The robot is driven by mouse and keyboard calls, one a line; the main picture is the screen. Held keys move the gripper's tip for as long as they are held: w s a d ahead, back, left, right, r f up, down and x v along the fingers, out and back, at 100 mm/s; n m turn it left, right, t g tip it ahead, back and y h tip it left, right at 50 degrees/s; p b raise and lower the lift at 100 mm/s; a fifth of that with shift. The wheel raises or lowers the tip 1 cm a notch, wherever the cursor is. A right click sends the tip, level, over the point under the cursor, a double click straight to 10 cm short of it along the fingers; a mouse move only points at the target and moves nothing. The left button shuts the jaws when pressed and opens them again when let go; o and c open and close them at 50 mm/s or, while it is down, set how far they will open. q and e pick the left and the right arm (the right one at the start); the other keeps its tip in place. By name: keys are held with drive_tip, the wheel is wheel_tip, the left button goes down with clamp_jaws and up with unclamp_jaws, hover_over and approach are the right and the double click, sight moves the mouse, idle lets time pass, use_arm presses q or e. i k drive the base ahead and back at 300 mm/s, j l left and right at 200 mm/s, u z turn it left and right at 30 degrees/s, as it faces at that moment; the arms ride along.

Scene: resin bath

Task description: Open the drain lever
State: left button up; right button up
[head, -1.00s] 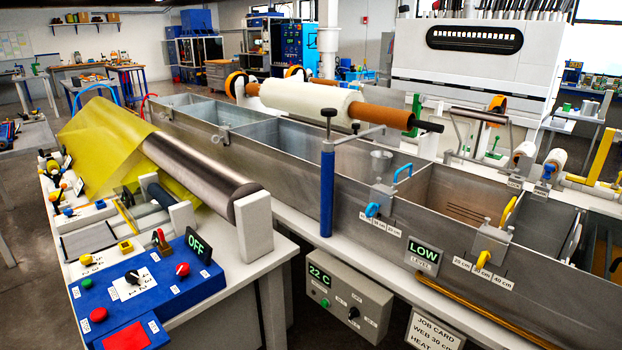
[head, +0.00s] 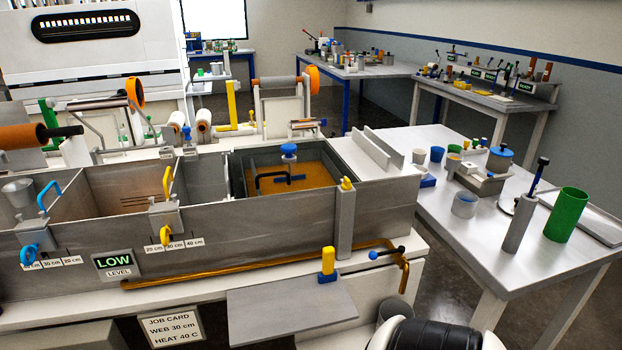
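A lever with a blue ball end (head: 385,253) lies roughly level on the front of the bath's right end, by the brass pipe (head: 265,268); it looks like the drain lever, though no label shows. Its other end is dark, close to where the pipe bends down. A yellow upright handle on a blue base (head: 328,263) stands to its left, near the pipe. The metal bath (head: 275,222) runs along behind both, with amber liquid (head: 315,178) in its right compartment. Neither of my grippers is in view.
A grey bucket (head: 394,310) stands below the pipe's downturned end. A grey shelf panel (head: 292,313) juts out at the front. A side table (head: 487,240) at the right holds cups, a green cylinder (head: 567,214) and a grey tube. A LOW level sign (head: 113,263) hangs on the bath.

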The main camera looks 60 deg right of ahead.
sight(373, 255)
drive_tip(key=i+l+z, duration=0.5)
drive_tip(key=j+z, duration=0.1)
drive_tip(key=z, duration=2.45)
